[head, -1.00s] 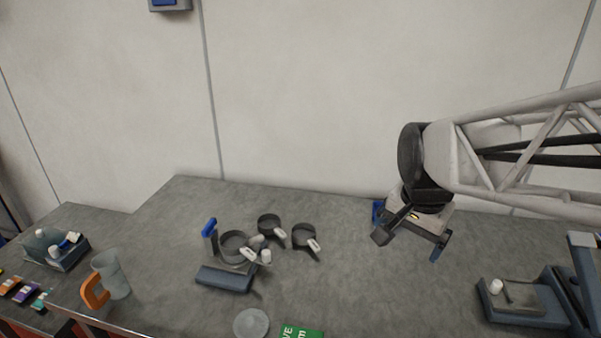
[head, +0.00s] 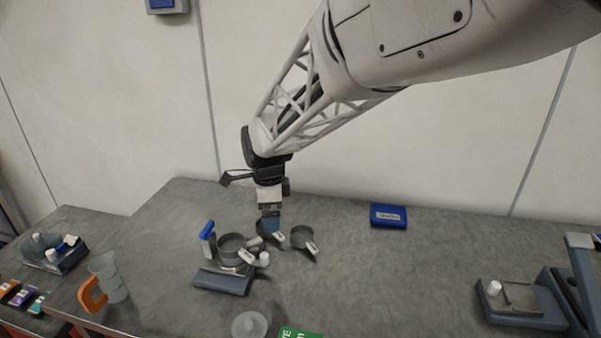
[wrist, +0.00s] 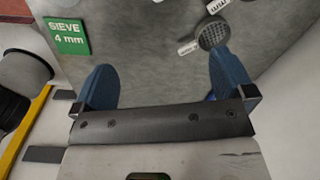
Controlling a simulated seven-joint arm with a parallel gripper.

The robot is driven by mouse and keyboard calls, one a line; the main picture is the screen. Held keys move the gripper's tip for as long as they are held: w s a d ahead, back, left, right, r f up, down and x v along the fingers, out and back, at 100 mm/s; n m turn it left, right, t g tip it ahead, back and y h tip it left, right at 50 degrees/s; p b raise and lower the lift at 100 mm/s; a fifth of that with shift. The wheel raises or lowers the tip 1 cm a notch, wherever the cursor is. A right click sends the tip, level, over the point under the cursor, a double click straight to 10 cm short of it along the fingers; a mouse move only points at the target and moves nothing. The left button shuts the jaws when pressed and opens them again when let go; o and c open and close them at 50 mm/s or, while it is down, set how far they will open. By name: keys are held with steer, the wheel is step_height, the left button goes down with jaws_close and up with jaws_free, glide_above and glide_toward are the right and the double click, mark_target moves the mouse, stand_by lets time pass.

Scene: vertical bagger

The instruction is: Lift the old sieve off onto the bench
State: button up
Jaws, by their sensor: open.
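A grey round sieve (head: 231,247) with a white handle tag sits on the small blue-grey stand (head: 222,281), beside an upright post with a blue top (head: 207,231). Two more sieves are on the bench behind and right of it: one (head: 302,237) is clear, the other (head: 266,238) is partly hidden by my gripper. My gripper (head: 270,224) points down over that hidden one, right of the stand. In the wrist view my gripper (wrist: 160,88) has its blue fingers wide apart with nothing between them. A mesh sieve (wrist: 213,33) with a white tag lies ahead; which one I cannot tell.
A green card reading "SIEVE 4 mm" (wrist: 67,36) lies on the bench (head: 345,265). A pale round object (head: 250,325) stands near it. A jug with an orange handle (head: 108,280) is left, a blue box (head: 388,216) at the back, and a grey device (head: 522,303) right.

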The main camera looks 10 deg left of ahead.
mark_target(233, 248)
steer(key=a+f+m, duration=0.1)
steer(key=a, duration=0.2)
steer(key=a+f+m, duration=0.1)
steer(key=a+f, duration=0.1)
steer(key=a, duration=0.2)
steer(key=a+f, duration=0.2)
steer(key=a, duration=0.2)
steer(key=shift+s+a+f+m, duration=0.15)
steer(key=shift+a+m, duration=0.1)
steer(key=shift+m, duration=0.15)
steer(key=shift+f, duration=0.15)
steer(key=shift+f, duration=3.75)
steer(key=c, duration=0.8)
